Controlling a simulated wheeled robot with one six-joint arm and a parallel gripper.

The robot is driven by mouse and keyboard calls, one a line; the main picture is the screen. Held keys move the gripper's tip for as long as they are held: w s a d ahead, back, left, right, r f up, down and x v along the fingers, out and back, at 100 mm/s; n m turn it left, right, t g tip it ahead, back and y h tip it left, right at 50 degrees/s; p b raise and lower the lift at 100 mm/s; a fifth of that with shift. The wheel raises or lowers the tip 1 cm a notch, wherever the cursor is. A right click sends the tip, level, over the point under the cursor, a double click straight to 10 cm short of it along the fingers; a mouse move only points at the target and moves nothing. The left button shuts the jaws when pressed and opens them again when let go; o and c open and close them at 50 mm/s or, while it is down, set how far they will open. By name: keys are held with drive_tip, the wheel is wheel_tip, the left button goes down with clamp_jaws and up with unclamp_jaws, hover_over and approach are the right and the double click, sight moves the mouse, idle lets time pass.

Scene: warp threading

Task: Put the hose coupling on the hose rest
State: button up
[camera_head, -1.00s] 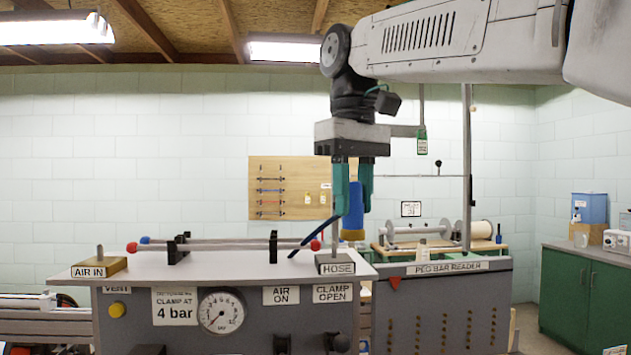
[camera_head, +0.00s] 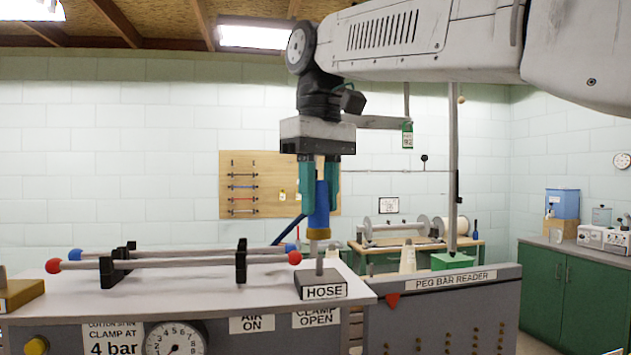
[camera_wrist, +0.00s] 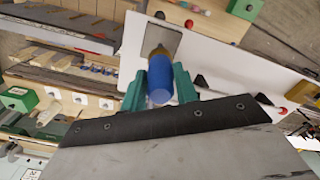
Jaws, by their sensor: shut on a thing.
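The hose coupling is a blue cylinder (camera_head: 318,213) with a brass-coloured lower end, held upright in the head view. My gripper (camera_head: 320,208), with green fingers, is shut on it. The hose rest is a dark block (camera_head: 322,287) labelled HOSE with a thin upright post, at the right end of the bench top. The coupling's brass end is in line above the post; I cannot tell whether they touch. In the wrist view the coupling (camera_wrist: 160,82) sits between the green fingers, its brass end pointing away toward a grey surface.
Two rods with red and blue ball ends (camera_head: 190,256) lie across black supports left of the hose rest. A dark blue hose (camera_head: 289,230) shows behind the coupling.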

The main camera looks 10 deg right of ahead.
sight(319, 214)
drive_tip(key=shift+f, duration=2.1)
drive_tip(key=shift+f, duration=0.4)
drive_tip(key=o, duration=0.9)
